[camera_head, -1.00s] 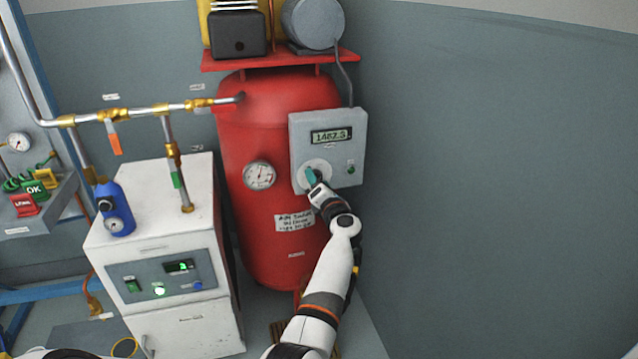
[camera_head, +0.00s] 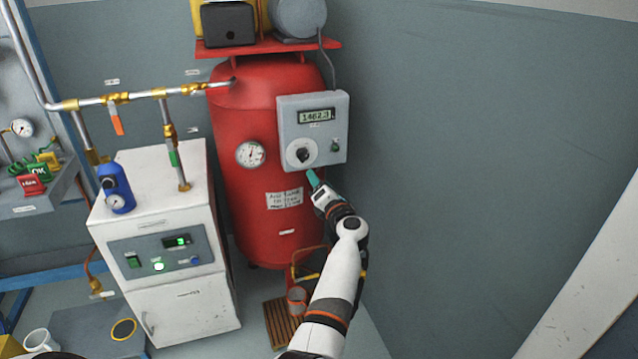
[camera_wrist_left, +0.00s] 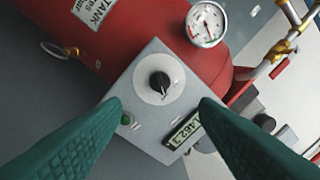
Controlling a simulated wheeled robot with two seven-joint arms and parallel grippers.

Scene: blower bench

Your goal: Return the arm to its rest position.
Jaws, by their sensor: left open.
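My left gripper (camera_head: 313,178) is just below the grey control box (camera_head: 289,130) on the red tank (camera_head: 240,200), apart from it. Its teal fingers are spread in the left wrist view (camera_wrist_left: 160,104), with nothing between the tips. The round black knob (camera_head: 304,155) on its white dial is uncovered. The knob also shows in the left wrist view (camera_wrist_left: 159,83), beyond the fingers. The box display (camera_head: 317,116) reads about 1462.3. My left arm reaches up from the bottom middle. My right gripper is not in view.
A white cabinet (camera_head: 190,308) with a blue canister (camera_head: 116,188) on top stands left of the tank. Pipes with valves (camera_head: 115,99) run above it. A mug (camera_head: 39,341) is at bottom left. The space right of the tank is open up to the grey wall (camera_head: 480,150).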

